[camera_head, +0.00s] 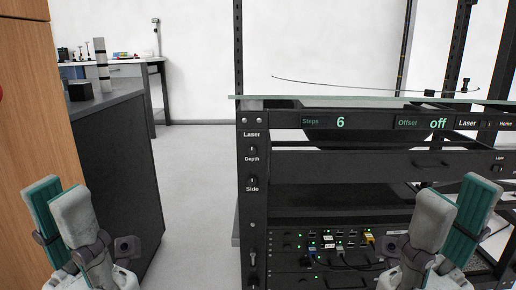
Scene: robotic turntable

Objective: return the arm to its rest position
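My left gripper (60,193) is at the lower left of the head view, pointing up, in front of the dark cabinet. Its grey near finger stands apart from the far finger, whose teal pad shows; nothing is seen between them. My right gripper (462,188) is at the lower right, also pointing up, in front of the right part of the turntable rack. Its grey finger and teal-padded finger also stand apart, with nothing seen between them. Both arms are mostly out of the picture below the grippers.
The black turntable rack (253,205) stands centre to right, with a glass top (330,99), a "Steps 6" display (325,122) and an "off" offset display (422,123). A dark counter (112,105) and wooden panel (25,120) are left. Clear floor (195,190) lies between counter and rack.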

